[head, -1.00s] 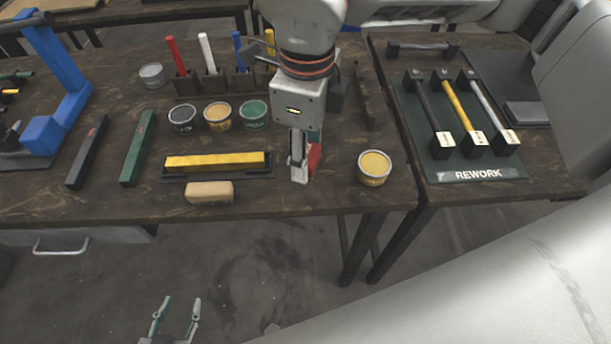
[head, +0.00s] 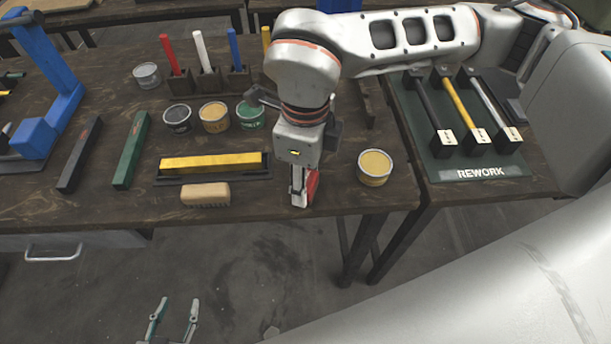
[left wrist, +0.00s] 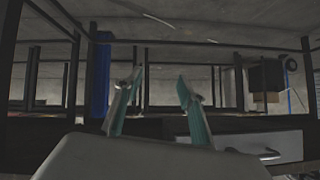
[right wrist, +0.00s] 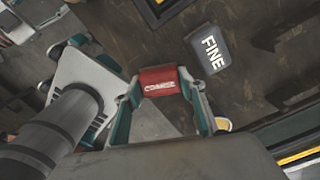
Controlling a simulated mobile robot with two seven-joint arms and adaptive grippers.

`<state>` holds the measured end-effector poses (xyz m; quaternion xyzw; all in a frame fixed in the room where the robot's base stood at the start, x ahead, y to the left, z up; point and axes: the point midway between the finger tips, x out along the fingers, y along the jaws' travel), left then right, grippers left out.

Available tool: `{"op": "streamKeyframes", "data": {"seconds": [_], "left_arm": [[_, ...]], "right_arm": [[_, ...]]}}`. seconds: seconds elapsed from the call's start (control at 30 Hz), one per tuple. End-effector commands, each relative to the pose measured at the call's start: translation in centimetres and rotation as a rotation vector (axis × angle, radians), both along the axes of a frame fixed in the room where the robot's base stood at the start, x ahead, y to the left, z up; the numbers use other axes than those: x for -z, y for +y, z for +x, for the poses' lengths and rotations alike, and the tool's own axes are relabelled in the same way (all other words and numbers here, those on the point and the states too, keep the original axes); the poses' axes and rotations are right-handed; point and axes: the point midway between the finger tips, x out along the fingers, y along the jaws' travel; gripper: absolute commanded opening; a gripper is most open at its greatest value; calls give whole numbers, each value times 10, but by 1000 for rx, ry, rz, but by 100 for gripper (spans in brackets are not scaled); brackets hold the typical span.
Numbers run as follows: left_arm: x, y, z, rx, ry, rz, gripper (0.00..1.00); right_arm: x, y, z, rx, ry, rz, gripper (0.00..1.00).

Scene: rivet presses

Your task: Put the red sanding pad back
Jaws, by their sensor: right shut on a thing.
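The red sanding pad (right wrist: 160,77), lettered "COARSE", is between the two fingers of my right gripper (right wrist: 161,92), which is shut on it. In the head view the red pad (head: 312,185) shows partly behind the fingers of my right gripper (head: 302,198), near the bench's front edge, between the tan block and the open yellow can. I cannot tell whether the pad touches the bench top. A dark grey pad (right wrist: 210,50) lettered "FINE" lies beside it in the right wrist view. My left gripper (head: 174,322) is open and empty, low in front of the bench; its fingers (left wrist: 152,88) stand apart.
The yellow can (head: 375,167) stands to the right, the tan block (head: 206,195) to the left. A yellow bar (head: 212,162) lies on a dark tray behind the block. Several cans and upright coloured handles stand farther back. The REWORK board (head: 475,174) is on the right bench.

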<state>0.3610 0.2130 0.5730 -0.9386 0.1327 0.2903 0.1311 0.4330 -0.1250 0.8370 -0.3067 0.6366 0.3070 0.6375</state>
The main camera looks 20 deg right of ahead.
Motion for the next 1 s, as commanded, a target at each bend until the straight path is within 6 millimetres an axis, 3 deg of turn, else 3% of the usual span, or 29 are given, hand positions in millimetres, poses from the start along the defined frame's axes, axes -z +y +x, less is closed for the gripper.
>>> {"op": "streamKeyframes", "data": {"seconds": [0.03,0.07,0.1,0.13,0.57,1.0], "left_arm": [[2,0,-1,0,3,0,40],[2,0,-1,0,3,0,40],[2,0,-1,1,4,2,40],[3,0,-1,1,4,1,40],[2,1,-1,2,5,3,40],[1,4,-6,-3,17,10,40]], "right_arm": [[2,0,0,0,1,0,22],[3,0,0,0,1,0,42],[2,0,0,0,1,0,53],[2,0,0,0,1,0,56],[-5,0,0,1,-1,0,56],[-88,0,1,1,-6,0,56]]}}
